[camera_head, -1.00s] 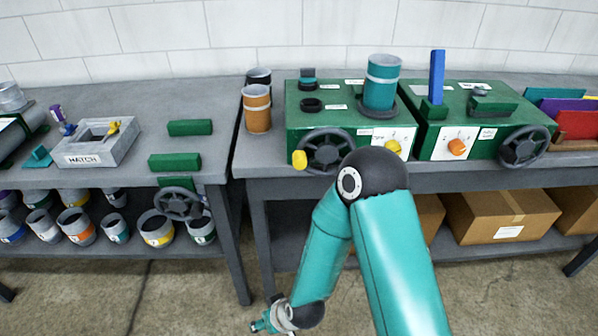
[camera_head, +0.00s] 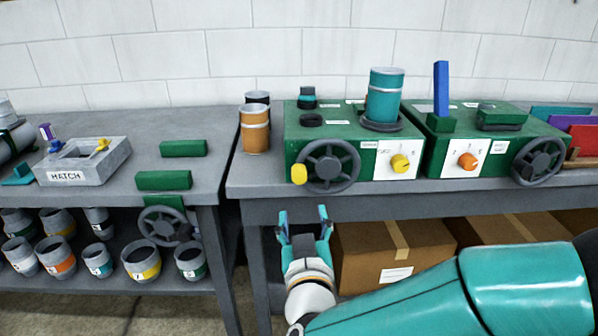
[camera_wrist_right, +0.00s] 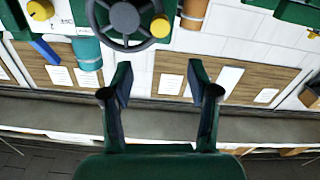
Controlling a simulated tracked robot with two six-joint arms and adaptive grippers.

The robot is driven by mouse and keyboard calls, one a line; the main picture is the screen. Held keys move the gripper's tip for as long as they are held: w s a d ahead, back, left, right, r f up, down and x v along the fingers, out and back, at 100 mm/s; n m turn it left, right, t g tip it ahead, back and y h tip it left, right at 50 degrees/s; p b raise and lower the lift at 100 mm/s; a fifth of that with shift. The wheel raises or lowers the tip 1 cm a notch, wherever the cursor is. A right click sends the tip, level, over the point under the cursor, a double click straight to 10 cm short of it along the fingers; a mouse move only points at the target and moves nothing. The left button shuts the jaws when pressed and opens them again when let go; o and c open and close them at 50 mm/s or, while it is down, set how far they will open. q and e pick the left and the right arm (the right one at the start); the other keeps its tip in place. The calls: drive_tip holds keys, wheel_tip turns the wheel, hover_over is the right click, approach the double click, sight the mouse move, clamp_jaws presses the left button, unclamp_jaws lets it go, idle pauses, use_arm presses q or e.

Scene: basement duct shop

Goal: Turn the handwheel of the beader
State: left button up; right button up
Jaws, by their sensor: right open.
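Two green machines stand side by side on the right bench, their labels too small to read, so I cannot tell which is the beader. The left machine (camera_head: 305,137) has a dark spoked handwheel (camera_head: 333,169) with a yellow crank knob (camera_head: 299,175) at its left and a yellow dial. The right machine (camera_head: 494,140) has its own handwheel (camera_head: 540,160) and an orange dial. My right gripper (camera_head: 303,222) is open and empty, below the bench edge and under the left handwheel, fingers up. The right wrist view shows a handwheel (camera_wrist_right: 125,18) beyond the fingertips (camera_wrist_right: 160,75), not touched. My left gripper is out of view.
The bench front edge (camera_head: 400,202) lies between my right gripper and the machine. Cardboard boxes (camera_head: 375,258) sit on the shelf below. An orange can (camera_head: 255,130) stands left of the machine. Another bench holds a grey hatch box (camera_head: 85,172) and green blocks (camera_head: 164,180).

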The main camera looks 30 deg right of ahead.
sight(299, 178)
drive_tip(key=x, duration=1.4)
drive_tip(key=shift+w+p, duration=0.3)
drive_tip(key=shift+w, duration=0.15)
clamp_jaws()
